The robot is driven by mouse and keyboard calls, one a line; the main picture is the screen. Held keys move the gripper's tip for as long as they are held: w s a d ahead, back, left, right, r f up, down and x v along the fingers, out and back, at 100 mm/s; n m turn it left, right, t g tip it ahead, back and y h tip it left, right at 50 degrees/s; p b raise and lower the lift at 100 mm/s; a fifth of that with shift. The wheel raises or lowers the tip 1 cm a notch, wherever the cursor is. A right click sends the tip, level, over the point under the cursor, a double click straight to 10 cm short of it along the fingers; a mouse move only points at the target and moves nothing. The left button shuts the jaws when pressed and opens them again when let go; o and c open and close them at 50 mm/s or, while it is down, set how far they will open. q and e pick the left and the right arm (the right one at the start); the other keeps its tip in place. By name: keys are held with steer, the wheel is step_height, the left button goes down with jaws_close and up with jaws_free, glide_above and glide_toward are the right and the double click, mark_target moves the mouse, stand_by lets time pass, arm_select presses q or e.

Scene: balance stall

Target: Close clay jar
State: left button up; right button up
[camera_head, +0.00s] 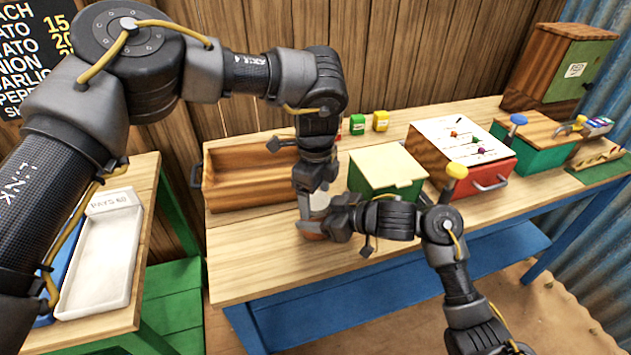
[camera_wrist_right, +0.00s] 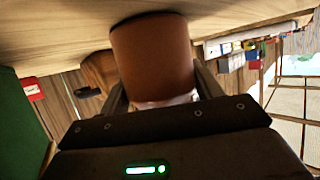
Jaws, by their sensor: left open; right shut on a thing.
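The clay jar (camera_head: 309,231) stands on the wooden stall table in the head view, mostly hidden by my grippers. In the right wrist view the jar (camera_wrist_right: 153,55) is a plain brown cylinder with a pale band at the end near my gripper. My right gripper (camera_head: 323,226) is shut on the jar from the right; its dark fingers lie on either side in the wrist view (camera_wrist_right: 161,92). My left gripper (camera_head: 312,203) points down over the jar, open, with a pale surface between its fingers. I cannot tell whether that is a lid or the jar's upper part.
A wooden trough (camera_head: 245,178) stands behind left. A green box with a cream top (camera_head: 388,167) and a red box (camera_head: 460,150) stand to the right, close to my right arm. Small yellow (camera_head: 380,121) and green tins stand behind. The table's front strip is clear.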

arm_select(q)
steer(key=shift+f, duration=0.3)
steer(key=shift+c, duration=0.4)
steer(key=c, duration=0.9)
steer(key=m, duration=1)
steer(key=o, duration=1.1)
steer(key=shift+c, duration=0.2)
